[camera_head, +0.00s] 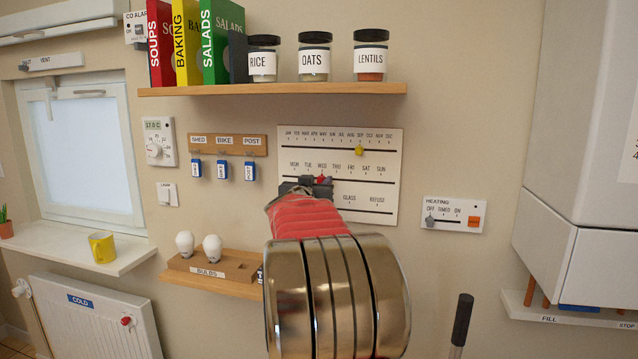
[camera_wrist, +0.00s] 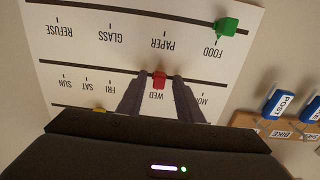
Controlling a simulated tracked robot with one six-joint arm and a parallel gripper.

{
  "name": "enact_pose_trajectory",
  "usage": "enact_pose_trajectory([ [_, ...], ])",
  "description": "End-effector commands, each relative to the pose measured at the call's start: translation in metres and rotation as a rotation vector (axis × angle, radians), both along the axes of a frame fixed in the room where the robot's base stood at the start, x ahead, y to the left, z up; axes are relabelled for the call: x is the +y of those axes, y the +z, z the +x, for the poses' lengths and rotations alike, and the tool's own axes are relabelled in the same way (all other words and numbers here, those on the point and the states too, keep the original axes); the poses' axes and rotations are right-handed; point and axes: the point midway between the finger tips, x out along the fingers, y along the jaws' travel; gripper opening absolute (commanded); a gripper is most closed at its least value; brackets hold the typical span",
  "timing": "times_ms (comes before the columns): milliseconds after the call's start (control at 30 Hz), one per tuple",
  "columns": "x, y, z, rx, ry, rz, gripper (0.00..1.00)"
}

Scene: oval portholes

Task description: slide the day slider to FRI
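The white planner board (camera_head: 390,165) hangs on the wall in the head view. Its day slider is a red knob (camera_head: 322,179), which stands at WED on the middle track; FRI is further right along that track. In the wrist view, which shows the board upside down, the red knob (camera_wrist: 159,81) sits between the two fingertips of my gripper (camera_wrist: 161,80). The fingers straddle it with a small gap visible on each side, so my gripper looks open. In the head view my gripper (camera_head: 306,187) partly covers the middle of the board.
A yellow slider (camera_head: 359,150) is at SEP on the month track above. A green slider (camera_wrist: 227,26) is at FOOD on the bin track below. Keys (camera_head: 222,170) hang left of the board. A shelf (camera_head: 270,90) juts out above, and a bulb shelf (camera_head: 215,280) below left.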

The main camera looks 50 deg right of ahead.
Motion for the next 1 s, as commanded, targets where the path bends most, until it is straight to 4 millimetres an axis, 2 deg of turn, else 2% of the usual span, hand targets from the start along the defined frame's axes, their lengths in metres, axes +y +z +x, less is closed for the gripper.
enact_pose_trajectory([
  [200, 0.0001, 0.0001, -0.0001, 0.000, 0.000, 0.000, 0.32],
  [667, 0.0001, 0.0001, -0.0003, 0.000, 0.000, 0.000, 0.00],
  [1000, 0.0002, 0.0000, -0.0003, 0.000, 0.000, 0.000, 0.00],
])
